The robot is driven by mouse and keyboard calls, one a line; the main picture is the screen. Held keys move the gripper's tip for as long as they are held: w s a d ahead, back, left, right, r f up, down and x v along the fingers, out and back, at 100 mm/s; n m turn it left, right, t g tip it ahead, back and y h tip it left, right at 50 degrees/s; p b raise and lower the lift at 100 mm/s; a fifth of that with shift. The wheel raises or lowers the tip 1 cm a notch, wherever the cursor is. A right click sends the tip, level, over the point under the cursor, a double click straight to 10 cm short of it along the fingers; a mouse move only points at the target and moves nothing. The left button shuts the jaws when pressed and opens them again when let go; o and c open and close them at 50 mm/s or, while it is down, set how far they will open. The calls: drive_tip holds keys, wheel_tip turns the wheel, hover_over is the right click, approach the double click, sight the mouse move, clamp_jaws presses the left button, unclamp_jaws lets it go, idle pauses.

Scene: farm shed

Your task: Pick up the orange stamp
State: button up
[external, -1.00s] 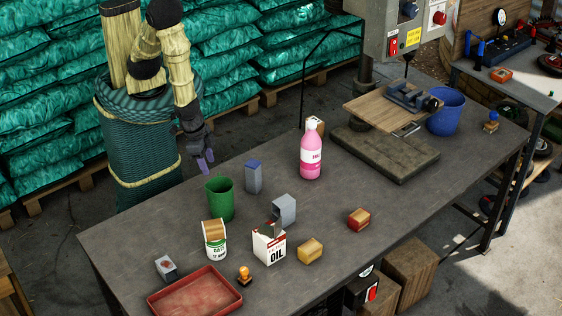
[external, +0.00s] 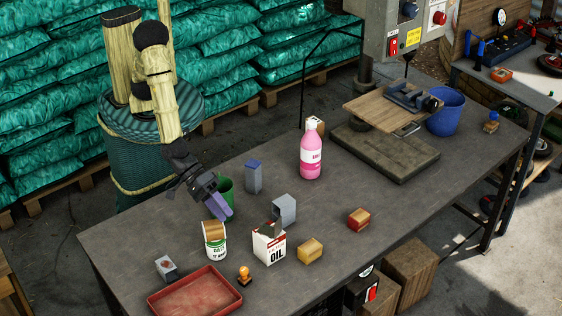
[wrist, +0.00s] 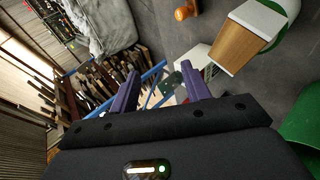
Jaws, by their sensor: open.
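The orange stamp (external: 244,276) stands on the grey table near its front edge, just right of the red tray. In the wrist view an orange knob-shaped handle (wrist: 186,10), apparently the stamp's, shows at the top edge, partly cut off. My gripper (external: 221,208) is open and empty, with purple fingers. In the external view it appears in front of the green cup and above the can, up and left of the stamp and apart from it. The wrist view shows the two fingers (wrist: 160,86) spread apart.
A can with a wooden block on top (external: 215,240), an oil container (external: 269,246) and a red tray (external: 176,304) surround the stamp. A green cup (external: 227,186) is partly hidden by my gripper. A yellow-brown block (external: 310,251) and a pink bottle (external: 311,155) stand farther right.

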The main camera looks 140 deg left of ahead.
drive_tip(key=w+d+f+n+t+y+b, duration=0.2)
drive_tip(key=w+d+n+y+b, duration=0.5)
drive_tip(key=n, duration=0.7)
drive_tip(key=s+d+f+n+g+y+b, duration=0.1)
drive_tip(key=s+d+f+n+g+b, duration=0.3)
drive_tip(key=d+n, duration=0.4)
drive_tip(key=s+f+n, duration=0.1)
drive_tip(key=s+n, duration=0.1)
drive_tip(key=n, duration=0.4)
drive_tip(key=shift+s+d+f+g+y, duration=0.15)
drive_tip(key=shift+s+f+g+y, duration=0.15)
drive_tip(key=shift+g+y, duration=0.1)
approach(240, 278)
drive_tip(key=a, duration=0.1)
drive_tip(key=w+a+r, duration=0.1)
drive_tip(key=w+a, duration=0.1)
drive_tip(key=shift+w+a+r, duration=0.15)
drive_tip(key=shift+a+r, duration=0.2)
drive_tip(key=shift+r, duration=0.05)
drive_tip(key=x, duration=0.5)
drive_tip(key=shift+w+f, duration=0.1)
drive_tip(key=shift+f, duration=0.05)
